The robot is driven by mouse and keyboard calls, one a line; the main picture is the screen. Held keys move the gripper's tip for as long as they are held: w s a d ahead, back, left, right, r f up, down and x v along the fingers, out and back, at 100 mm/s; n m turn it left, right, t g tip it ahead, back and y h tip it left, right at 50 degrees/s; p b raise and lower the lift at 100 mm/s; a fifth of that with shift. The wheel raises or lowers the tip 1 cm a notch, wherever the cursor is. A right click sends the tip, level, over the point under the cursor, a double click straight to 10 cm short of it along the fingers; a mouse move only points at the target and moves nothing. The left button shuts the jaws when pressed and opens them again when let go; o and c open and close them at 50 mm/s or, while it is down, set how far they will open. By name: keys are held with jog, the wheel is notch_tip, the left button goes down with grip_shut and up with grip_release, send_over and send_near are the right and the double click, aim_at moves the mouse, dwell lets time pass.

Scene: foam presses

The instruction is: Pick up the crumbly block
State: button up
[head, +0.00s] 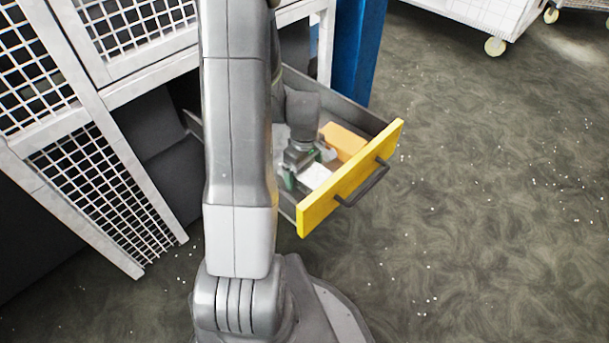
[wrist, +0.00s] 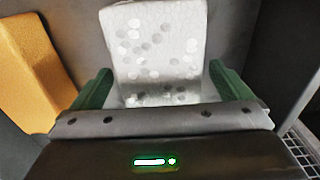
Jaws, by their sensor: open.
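A white block with a pitted, speckled surface (wrist: 155,45), which looks like the crumbly block, lies in the open drawer. It also shows in the head view (head: 314,176), partly hidden by my gripper. My gripper (wrist: 152,92) is open, with one green finger on each side of the block's near end. I cannot tell whether the fingers touch it. In the head view my gripper (head: 300,178) reaches down inside the drawer. The drawer (head: 352,182) has a yellow front with a dark handle.
An orange block (wrist: 32,65) lies left of the white block in the wrist view, and behind it in the head view (head: 343,141). Dark drawer walls stand close around. A blue post (head: 357,50) and mesh-doored cabinets (head: 90,185) stand nearby. The floor at right is open, with scattered white crumbs.

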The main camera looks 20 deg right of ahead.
jog(key=shift+c, duration=0.2)
jog(key=c, duration=1)
